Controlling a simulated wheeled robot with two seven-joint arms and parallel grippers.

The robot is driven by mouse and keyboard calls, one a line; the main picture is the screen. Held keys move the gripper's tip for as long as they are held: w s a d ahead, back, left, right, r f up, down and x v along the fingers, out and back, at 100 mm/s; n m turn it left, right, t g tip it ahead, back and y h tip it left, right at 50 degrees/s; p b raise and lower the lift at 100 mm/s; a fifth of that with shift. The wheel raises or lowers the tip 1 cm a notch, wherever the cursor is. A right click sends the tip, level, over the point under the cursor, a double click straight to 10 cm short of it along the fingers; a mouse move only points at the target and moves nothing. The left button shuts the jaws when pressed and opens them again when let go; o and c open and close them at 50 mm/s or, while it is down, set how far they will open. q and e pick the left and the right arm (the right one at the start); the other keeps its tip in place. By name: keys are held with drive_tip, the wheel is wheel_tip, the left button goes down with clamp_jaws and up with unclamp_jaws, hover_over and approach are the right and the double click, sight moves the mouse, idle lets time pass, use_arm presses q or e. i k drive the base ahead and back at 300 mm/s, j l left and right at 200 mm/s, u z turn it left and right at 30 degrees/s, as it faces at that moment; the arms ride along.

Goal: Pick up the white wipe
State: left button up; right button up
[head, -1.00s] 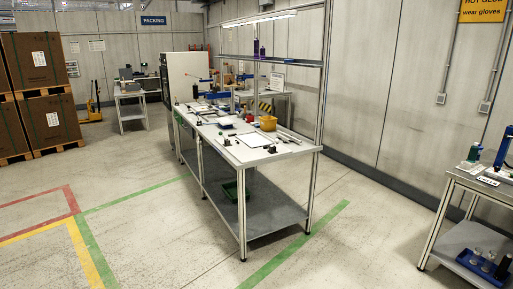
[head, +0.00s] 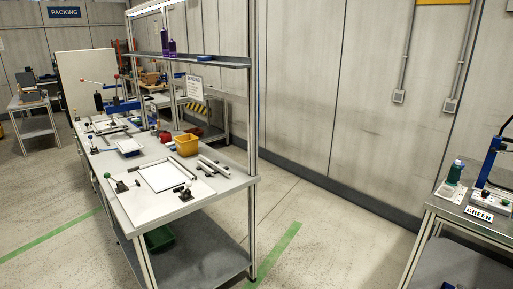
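I cannot make out the white wipe for certain. A white, dark-edged square (head: 163,177) lies flat on the near end of the long workbench (head: 232,184), between small black clamps. A smaller white piece with a blue edge (head: 129,146) lies farther back on the same bench. I cannot tell whether either one is a cloth. Neither of my grippers shows in the head view.
A yellow bin (head: 187,145) stands on the bench, with metal rails (head: 213,165) beside it. A shelf (head: 190,58) with purple bottles (head: 168,47) hangs above. A second table (head: 468,222) with a green bottle (head: 455,172) stands at right. Open floor lies between the tables.

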sight(171, 143)
drive_tip(key=i+z, duration=0.15)
drive_tip(key=i, duration=0.4)
drive_tip(key=i+z, duration=0.2)
drive_tip(key=i, duration=0.35)
drive_tip(key=i+j+z, duration=0.15)
drive_tip(key=i, duration=0.35)
drive_tip(key=i+j+z, duration=0.2)
drive_tip(key=i, duration=0.35)
drive_tip(key=i+l+u, duration=0.1)
drive_tip(key=i, duration=0.5)
drive_tip(key=i+l, duration=0.1)
drive_tip(key=i, duration=0.55)
drive_tip(key=i+l+u, duration=0.15)
drive_tip(key=i, duration=0.45)
drive_tip(key=i+j+u, duration=0.15)
drive_tip(key=i+u, duration=0.65)
drive_tip(key=i, duration=0.15)
drive_tip(key=i+l+u, duration=0.15)
drive_tip(key=i+u, duration=0.25)
drive_tip(key=i+l+u, duration=0.4)
drive_tip(key=i, duration=0.15)
drive_tip(key=i+j, duration=0.05)
drive_tip(key=j, duration=0.05)
